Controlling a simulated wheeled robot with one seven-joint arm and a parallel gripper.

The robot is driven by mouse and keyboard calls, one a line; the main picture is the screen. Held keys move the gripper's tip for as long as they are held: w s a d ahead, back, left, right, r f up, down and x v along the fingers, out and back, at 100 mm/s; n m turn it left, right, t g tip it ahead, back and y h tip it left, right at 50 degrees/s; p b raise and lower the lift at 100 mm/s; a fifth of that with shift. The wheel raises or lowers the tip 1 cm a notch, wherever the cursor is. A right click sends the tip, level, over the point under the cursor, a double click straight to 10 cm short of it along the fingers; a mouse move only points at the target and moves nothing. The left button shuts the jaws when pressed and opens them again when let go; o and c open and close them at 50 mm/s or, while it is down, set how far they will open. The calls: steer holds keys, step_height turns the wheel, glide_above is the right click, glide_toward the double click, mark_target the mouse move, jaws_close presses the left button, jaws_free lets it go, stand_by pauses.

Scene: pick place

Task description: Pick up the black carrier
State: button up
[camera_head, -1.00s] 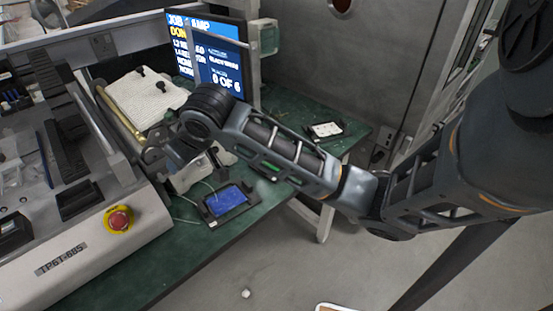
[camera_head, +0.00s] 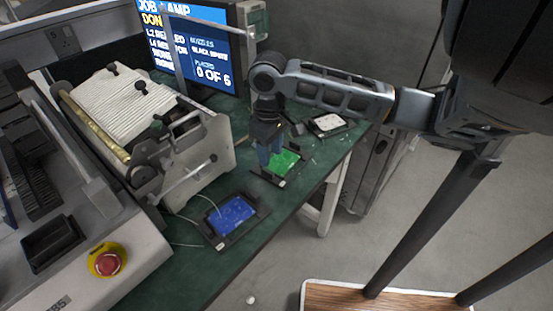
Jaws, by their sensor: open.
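Dark, frame-like carriers lie on the green bench. One holds a green board (camera_head: 284,162), one a blue board (camera_head: 232,214) nearer the front edge, and one a white piece (camera_head: 328,122) at the back right. I cannot tell which of them is the black carrier. My gripper (camera_head: 268,160) points down at the left part of the carrier with the green board and partly hides it. It is open, with nothing seen held in it. Whether the fingers touch the carrier is not clear.
A machine with a white ribbed roll (camera_head: 122,100) stands to the left, close to the gripper. A monitor (camera_head: 205,55) stands behind. A red stop button (camera_head: 106,262) is at the front left. The green bench (camera_head: 200,285) is bare along its front.

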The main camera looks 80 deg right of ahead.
mark_target(268, 170)
steer(key=f, duration=0.4)
steer(key=w+f, duration=0.1)
steer(key=f, duration=0.1)
steer(key=shift+d+f+p, duration=0.15)
steer(key=shift+f+p, duration=0.2)
steer(key=shift+f, duration=0.05)
jaws_close()
